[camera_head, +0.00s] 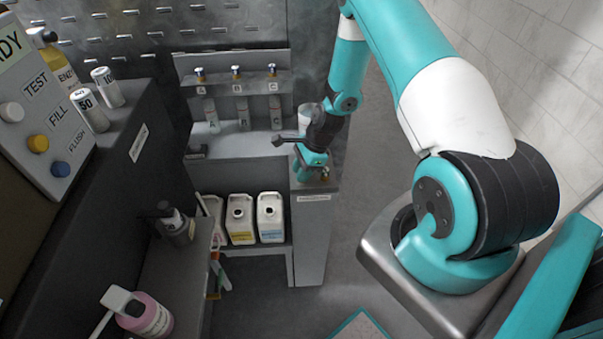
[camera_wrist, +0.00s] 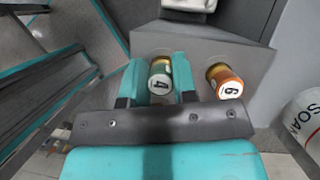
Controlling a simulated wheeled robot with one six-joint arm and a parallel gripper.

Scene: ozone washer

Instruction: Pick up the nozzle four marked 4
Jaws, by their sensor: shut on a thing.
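Nozzle four (camera_wrist: 160,82) shows in the wrist view, with a white top marked 4 and a green and brass body. My gripper (camera_wrist: 160,80) is shut on it, with one teal finger on each side. In the head view my gripper (camera_head: 312,165) is low over the grey pedestal (camera_head: 312,230), and nozzle four is hidden there. I cannot tell whether the nozzle touches the pedestal top.
A white container (camera_wrist: 305,122) lettered SOA is at the right edge. White jugs (camera_head: 240,218) sit on a low shelf left of the pedestal. Open floor (camera_head: 375,230) lies to its right.

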